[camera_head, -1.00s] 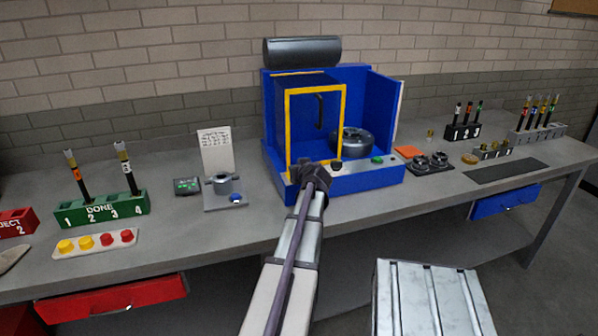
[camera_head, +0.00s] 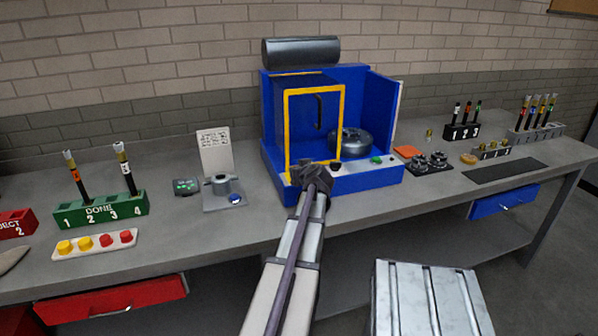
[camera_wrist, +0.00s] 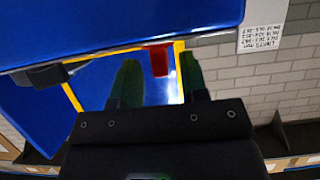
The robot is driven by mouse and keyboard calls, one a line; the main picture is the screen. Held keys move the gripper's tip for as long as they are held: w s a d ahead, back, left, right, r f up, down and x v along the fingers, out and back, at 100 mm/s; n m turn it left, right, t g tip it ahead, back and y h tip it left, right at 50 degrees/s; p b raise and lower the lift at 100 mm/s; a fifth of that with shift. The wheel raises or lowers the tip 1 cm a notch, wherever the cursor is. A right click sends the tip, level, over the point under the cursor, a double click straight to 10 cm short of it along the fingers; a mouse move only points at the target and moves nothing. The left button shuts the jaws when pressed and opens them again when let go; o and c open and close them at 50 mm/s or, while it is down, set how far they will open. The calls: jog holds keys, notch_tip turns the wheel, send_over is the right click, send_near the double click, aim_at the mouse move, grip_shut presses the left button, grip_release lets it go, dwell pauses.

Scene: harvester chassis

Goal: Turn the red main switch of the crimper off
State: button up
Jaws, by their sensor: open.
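The crimper is a blue machine (camera_head: 366,183) with a yellow-framed door, standing at the middle of the bench. My gripper (camera_head: 314,174) is in front of the left part of its lower front panel. In the wrist view the red switch (camera_wrist: 159,62) sticks out from the crimper and appears between the two green fingers of my open gripper (camera_wrist: 158,76). Gaps show on both sides of it, and I see no contact. I cannot tell whether the fingertips reach past it. In the head view the switch is hidden behind my gripper.
A dark knob (camera_head: 336,168) and a green button (camera_head: 377,160) sit on the same panel, right of my gripper. A gauge stand (camera_head: 222,190) and a green DONE rack (camera_head: 100,210) stand to the left. Black fixtures (camera_head: 430,162) are to the right.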

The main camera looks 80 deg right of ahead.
jog(key=p+v, duration=0.3)
jog(key=v, duration=0.6)
jog(key=shift+a, duration=0.3)
jog(key=shift+s+r, duration=0.15)
